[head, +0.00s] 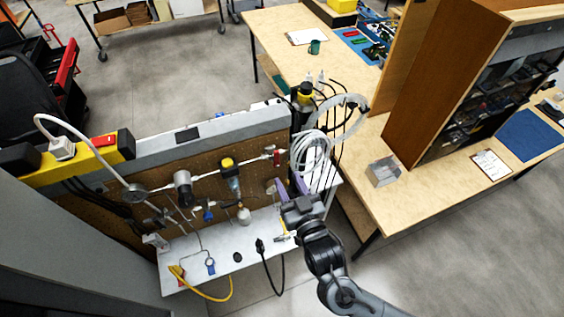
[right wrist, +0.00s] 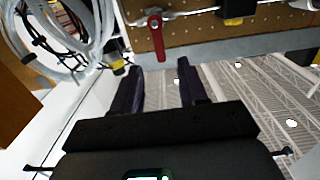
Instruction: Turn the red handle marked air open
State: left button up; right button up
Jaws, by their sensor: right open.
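The red handle (head: 277,157) is at the right end of the pipe line on the brown pegboard in the head view. In the right wrist view the red handle (right wrist: 157,38) hangs from a metal valve, pointing away from the pegboard's pipe. My right gripper (head: 290,184) is open, with its purple fingers raised toward the right end of the pegboard, below the handle in the picture. In the right wrist view the gripper (right wrist: 160,70) shows both fingers apart with nothing between them; the handle appears just beyond the tips. Any lettering on the handle is too small to read. My left gripper is out of view.
Coiled clear tubing (head: 314,152) and black cables hang close to the right of the handle. A yellow-topped regulator (head: 228,164) sits to its left on the pegboard (head: 160,167). A white shelf (head: 222,245) below holds cables and small fittings.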

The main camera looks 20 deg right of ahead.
aim_at(277, 157)
jog(key=w, duration=0.3)
jog(key=w+p, duration=0.1)
jog(key=w, duration=0.6)
jog(key=shift+w+d+r+p, duration=0.2)
jog(key=shift+r+p, duration=0.15)
jog(key=shift+p, duration=0.05)
jog(key=shift+w, duration=0.5)
grip_shut()
